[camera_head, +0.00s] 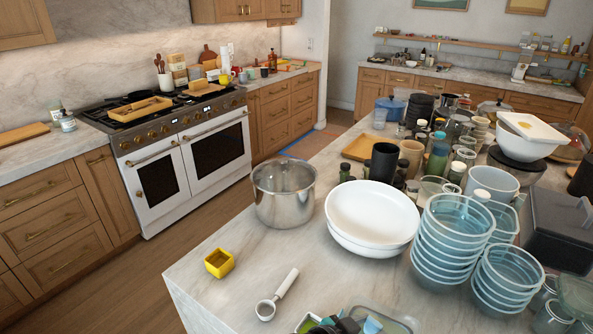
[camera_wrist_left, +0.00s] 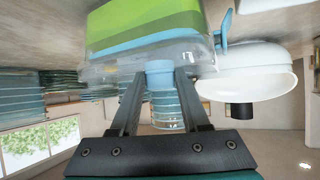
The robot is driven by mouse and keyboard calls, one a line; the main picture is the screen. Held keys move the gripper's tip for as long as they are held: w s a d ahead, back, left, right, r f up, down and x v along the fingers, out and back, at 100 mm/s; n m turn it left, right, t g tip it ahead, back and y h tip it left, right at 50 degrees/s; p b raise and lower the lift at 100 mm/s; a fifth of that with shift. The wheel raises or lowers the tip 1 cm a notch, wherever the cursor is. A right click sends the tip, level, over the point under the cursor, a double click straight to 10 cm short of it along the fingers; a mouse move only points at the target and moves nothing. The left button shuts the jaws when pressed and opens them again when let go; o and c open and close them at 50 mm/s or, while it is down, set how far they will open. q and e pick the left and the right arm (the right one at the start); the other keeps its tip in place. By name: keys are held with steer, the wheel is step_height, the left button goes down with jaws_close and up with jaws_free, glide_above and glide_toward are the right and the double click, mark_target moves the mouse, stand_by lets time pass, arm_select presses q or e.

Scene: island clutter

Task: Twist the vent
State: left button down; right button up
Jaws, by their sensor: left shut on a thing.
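In the left wrist view, which appears upside down, a clear-lidded container (camera_wrist_left: 150,28) has a green and blue body. A light-blue round piece (camera_wrist_left: 160,67), apparently the vent, stands out from its lid. My left gripper (camera_wrist_left: 162,76) has its two dark fingers on either side of this piece and is shut on it. A clear ribbed cylinder (camera_wrist_left: 166,108) shows between the fingers; I cannot tell whether it belongs to the vent or stands behind. In the head view the container (camera_head: 385,322) is cut off at the bottom edge. My right gripper is not seen.
White bowls (camera_head: 372,212) and stacked clear bowls (camera_head: 448,250) stand close behind the container. A steel pot (camera_head: 284,196), a yellow box (camera_head: 219,263) and a white-handled scoop (camera_head: 277,295) are to the left. Dense clutter fills the right. The island's front left is mostly bare.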

arm_select(q)
steer(key=shift+s+d+r+n+t+y+p, duration=0.15)
steer(key=shift+n+t+y+p, duration=0.3)
steer(key=shift+p, duration=0.6)
steer(key=shift+n+p, duration=0.35)
steer(key=shift+t, duration=0.25)
steer(key=shift+s+n+y+p, duration=0.1)
steer(key=shift+n+y+p, duration=0.15)
steer(key=shift+n+p, duration=0.15)
steer(key=shift+c, duration=1.5)
jaws_free()
